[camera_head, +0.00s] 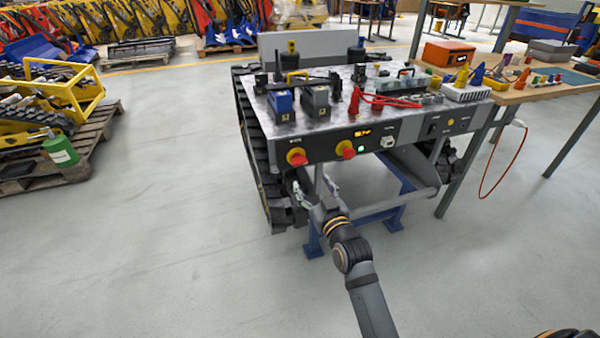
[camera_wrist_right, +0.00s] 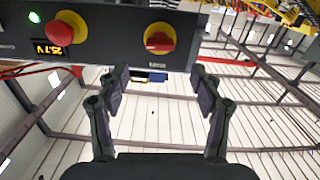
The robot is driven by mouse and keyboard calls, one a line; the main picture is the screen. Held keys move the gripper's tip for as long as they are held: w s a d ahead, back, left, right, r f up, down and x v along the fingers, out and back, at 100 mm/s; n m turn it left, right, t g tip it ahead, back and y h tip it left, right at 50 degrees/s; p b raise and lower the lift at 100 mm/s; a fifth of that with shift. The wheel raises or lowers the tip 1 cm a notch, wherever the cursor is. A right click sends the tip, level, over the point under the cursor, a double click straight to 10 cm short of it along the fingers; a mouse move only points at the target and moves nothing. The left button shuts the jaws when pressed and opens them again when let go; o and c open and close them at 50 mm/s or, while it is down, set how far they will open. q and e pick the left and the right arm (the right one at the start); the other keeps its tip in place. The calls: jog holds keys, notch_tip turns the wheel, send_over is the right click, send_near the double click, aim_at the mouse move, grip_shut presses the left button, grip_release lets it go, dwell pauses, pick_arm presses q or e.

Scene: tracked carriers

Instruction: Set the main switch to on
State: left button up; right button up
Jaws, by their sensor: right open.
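The main switch (camera_head: 297,157) is a red rotary knob on a yellow plate, at the left end of the carrier's dark front panel (camera_head: 322,148). In the right wrist view, which is upside down, the switch (camera_wrist_right: 160,38) shows a red handle that seems to lie roughly level. A round red emergency-stop button (camera_head: 345,150) on yellow sits beside it; it also shows in the wrist view (camera_wrist_right: 62,31). My right gripper (camera_head: 316,190) is open and empty, below and in front of the panel. In the wrist view its fingers (camera_wrist_right: 160,82) point towards the switch, apart from it. My left gripper is out of view.
A lit display (camera_head: 362,132) and green lamp (camera_head: 361,149) are right of the button. Batteries (camera_head: 281,104) and red cables (camera_head: 385,101) lie on the carrier's top. A black track (camera_head: 262,165) flanks the left side.

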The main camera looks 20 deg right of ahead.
aim_at(301, 164)
jog(key=w+b, duration=0.2)
jog(key=w, duration=0.8)
jog(key=shift+w+a, duration=0.2)
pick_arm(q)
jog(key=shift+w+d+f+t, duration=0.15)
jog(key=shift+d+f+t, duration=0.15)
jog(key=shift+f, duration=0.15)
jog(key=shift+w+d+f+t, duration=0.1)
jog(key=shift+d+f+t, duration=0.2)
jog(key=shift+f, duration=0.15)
pick_arm(e)
jog(key=c, duration=1.1)
jog(key=shift+r+m+p, duration=0.2)
jog(key=shift+m+p, duration=0.1)
jog(key=shift+p, duration=0.45)
jog(key=shift+c, duration=0.2)
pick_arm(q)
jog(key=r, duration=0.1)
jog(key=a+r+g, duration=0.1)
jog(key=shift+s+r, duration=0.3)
pick_arm(e)
jog(key=shift+f, duration=0.2)
